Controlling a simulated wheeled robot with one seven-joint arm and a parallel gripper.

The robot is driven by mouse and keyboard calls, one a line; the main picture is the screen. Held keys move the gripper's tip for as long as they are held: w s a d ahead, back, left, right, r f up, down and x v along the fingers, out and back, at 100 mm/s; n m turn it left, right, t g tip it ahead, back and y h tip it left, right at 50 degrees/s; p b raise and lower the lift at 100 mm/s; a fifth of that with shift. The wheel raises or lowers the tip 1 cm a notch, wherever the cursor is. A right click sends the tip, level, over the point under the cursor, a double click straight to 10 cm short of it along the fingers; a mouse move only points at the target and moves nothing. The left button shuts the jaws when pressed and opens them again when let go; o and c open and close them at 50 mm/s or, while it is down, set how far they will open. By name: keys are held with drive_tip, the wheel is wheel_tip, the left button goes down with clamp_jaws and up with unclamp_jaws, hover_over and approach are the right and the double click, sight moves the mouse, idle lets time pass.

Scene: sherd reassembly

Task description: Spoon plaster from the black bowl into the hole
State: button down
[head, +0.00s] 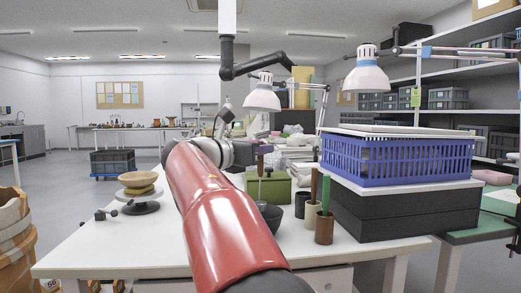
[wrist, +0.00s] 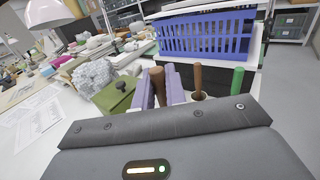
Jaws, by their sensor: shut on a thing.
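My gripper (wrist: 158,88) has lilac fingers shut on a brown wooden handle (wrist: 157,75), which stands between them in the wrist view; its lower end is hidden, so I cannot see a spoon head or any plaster. In the head view my gripper (head: 262,151) is above the table, near the green box. A black bowl (head: 271,217) sits on the table, partly hidden behind my red arm; its contents do not show.
Right of the black bowl stand a dark cup (head: 302,204) and brown pots, with a brown handle (wrist: 197,78) and a green handle (wrist: 237,80) upright. A green box (head: 280,188) lies behind. A blue crate (head: 395,160) on black boxes blocks the right. The front-left white tabletop (head: 110,250) is clear.

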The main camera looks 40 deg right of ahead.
sight(260, 176)
drive_tip(key=shift+f+b, duration=1.5)
drive_tip(key=shift+f, duration=1.4)
wheel_tip(260, 176, up, 10)
drive_tip(key=p, duration=1.1)
drive_tip(key=shift+f, duration=0.1)
